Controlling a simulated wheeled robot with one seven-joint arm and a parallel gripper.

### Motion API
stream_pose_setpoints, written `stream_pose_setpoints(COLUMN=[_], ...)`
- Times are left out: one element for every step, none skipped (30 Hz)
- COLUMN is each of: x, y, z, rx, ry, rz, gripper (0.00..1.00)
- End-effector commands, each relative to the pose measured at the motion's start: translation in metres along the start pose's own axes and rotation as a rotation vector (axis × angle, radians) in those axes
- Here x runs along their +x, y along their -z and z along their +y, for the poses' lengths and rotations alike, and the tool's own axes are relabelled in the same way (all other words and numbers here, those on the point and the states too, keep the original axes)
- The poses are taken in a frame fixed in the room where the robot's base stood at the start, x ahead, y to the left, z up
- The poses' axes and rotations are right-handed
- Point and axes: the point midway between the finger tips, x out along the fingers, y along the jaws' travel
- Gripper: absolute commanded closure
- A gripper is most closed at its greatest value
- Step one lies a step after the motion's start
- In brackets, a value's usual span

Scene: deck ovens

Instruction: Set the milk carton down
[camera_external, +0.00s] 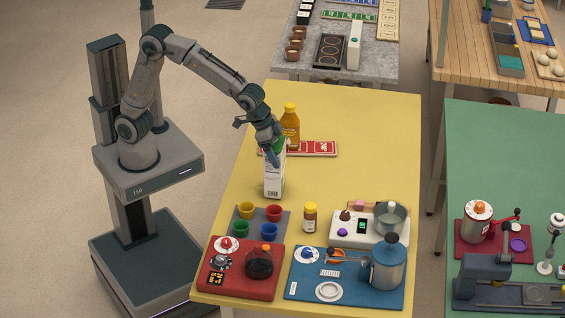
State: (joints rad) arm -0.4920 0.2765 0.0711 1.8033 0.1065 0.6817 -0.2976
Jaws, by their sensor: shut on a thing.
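The milk carton (273,182) is white with a green top and stands upright at the left middle of the yellow table (360,120). My gripper (275,160) reaches down from above and is shut on the upper part of the carton, hiding some of its top. I cannot tell whether the carton's base touches the table or hangs slightly above it.
An amber bottle with a yellow cap (290,128) and a red mat (318,149) lie just behind the carton. In front are a grey tray of coloured cups (259,238), a small jar (310,218), a red station (240,284) and a blue station (345,293).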

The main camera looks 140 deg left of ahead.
Motion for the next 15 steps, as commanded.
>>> stream_pose_setpoints(x=[0.0021,0.0037,0.0049,0.0053,0.0054,0.0053,0.0053,0.0052,0.0052,0.0052,0.0054,0.0062,0.0071,0.0081,0.0092], y=[-0.0004,-0.0010,-0.0013,-0.0013,-0.0013,-0.0012,-0.0012,-0.0012,-0.0012,-0.0012,-0.0013,-0.0017,-0.0021,-0.0025,-0.0030], z=[-0.0001,-0.0001,0.0000,0.0000,0.0000,0.0001,0.0001,0.0001,0.0001,0.0001,0.0001,0.0001,0.0001,0.0001,0.0001], rx=[0.000,0.000,0.000,0.000,0.000,0.000,0.000,0.000,-0.001,-0.001,-0.001,-0.001,-0.001,-0.001,-0.001], ry=[0.000,0.000,-0.001,-0.001,-0.001,-0.001,-0.001,-0.001,-0.001,-0.001,-0.001,-0.001,-0.001,-0.001,-0.001], rz=[0.003,0.003,0.004,0.005,0.006,0.006,0.006,0.006,0.006,0.006,0.006,0.006,0.006,0.006,0.006], gripper=[0.87,0.87,0.87,0.87,0.87,0.87,0.87,0.87,0.87,0.87,0.87,0.87,0.87,0.87,0.87])
